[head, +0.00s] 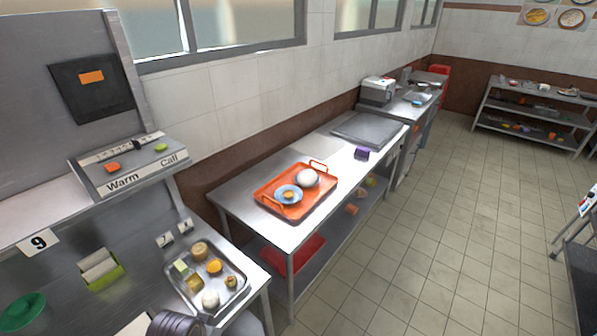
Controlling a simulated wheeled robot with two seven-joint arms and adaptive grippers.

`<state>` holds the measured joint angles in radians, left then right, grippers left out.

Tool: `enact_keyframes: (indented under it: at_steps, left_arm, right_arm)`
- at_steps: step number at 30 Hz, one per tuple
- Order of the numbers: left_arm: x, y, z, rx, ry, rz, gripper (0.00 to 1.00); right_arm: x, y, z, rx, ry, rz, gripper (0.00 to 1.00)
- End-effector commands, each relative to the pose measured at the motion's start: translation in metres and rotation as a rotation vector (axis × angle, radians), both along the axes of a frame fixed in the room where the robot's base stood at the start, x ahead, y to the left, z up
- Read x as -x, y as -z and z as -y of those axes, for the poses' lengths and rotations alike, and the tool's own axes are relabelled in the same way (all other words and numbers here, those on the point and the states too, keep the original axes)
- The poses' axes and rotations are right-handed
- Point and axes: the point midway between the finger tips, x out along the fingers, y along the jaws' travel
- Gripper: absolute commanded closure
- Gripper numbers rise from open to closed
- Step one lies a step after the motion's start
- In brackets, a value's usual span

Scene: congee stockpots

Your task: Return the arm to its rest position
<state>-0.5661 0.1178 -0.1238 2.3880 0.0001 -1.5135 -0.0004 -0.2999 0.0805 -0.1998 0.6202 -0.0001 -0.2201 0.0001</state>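Neither of my grippers shows in the head view, and no arm of mine can be made out. Whether they hold anything is hidden. The nearest work surface is the steel counter on the left, with a metal tray (243,287) of several small food items. Above it, a sloped control box (130,165) carries the words "Warm" and "Call", with an orange-red button (112,168) and a green button (161,148).
A steel table (240,205) along the wall holds an orange tray (267,200) with a blue plate (280,198) and a white round item (307,178). A dark ribbed object (176,325) is cut off at the bottom edge. The tiled floor (440,220) is open to the right.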

Motion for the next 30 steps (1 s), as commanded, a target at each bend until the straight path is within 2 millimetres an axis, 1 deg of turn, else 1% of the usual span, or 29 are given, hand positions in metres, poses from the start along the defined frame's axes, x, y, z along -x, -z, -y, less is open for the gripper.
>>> enact_keyframes:
  at_steps: [5,8,15,17,18,23,30]
  left_arm:
    - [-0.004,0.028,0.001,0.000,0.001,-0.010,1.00]
    - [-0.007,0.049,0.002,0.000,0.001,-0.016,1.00]
    - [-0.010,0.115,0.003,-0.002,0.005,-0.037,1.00]
    - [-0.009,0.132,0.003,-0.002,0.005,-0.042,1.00]
    - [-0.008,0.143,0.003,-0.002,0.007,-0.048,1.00]
    - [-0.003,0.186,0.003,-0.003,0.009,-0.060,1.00]
    - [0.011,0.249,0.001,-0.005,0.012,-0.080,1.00]
  right_arm:
    - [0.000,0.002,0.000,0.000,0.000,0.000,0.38]
    - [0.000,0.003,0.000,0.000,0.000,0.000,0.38]
    - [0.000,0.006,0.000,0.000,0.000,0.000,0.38]
    - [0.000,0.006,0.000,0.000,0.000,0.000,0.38]
    - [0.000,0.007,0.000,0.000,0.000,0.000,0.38]
    - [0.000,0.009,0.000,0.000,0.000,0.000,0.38]
    - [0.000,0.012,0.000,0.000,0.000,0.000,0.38]
